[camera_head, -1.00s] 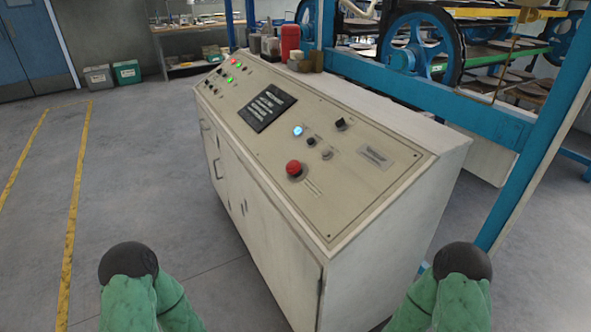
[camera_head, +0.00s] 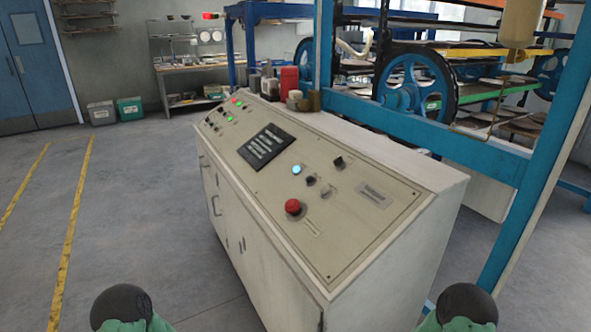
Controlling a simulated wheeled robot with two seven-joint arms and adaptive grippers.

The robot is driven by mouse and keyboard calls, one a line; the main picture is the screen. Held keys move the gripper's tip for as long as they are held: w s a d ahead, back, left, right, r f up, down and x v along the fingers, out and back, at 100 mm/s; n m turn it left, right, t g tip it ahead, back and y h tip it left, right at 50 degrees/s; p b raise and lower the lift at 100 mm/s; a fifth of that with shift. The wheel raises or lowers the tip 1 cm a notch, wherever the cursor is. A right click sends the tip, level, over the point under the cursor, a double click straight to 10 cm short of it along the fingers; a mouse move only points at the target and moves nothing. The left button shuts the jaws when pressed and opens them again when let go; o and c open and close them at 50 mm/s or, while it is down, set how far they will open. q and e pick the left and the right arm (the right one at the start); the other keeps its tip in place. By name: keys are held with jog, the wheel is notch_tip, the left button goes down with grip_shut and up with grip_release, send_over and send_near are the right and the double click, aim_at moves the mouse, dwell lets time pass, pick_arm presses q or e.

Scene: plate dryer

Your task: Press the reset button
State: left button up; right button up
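The control console (camera_head: 385,235) stands in front of me with a sloped cream panel. On the panel are a red mushroom button (camera_head: 292,207), a lit blue-white button (camera_head: 296,170), small dark knobs (camera_head: 338,162) and a black label plate (camera_head: 266,147). Red and green lights (camera_head: 229,118) sit at its far left end. I cannot read which control is marked reset. Green-covered parts of my arms with dark round ends show at the bottom left and bottom right, apart from the console. No gripper fingers can be seen.
A blue machine frame (camera_head: 430,135) with wheels and racks stands behind the console on the right. Small containers and a red can (camera_head: 289,79) sit on the console's back edge. Open floor (camera_head: 130,215) with yellow lines lies to the left.

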pick_arm(q)
grip_shut()
dwell(1.1)
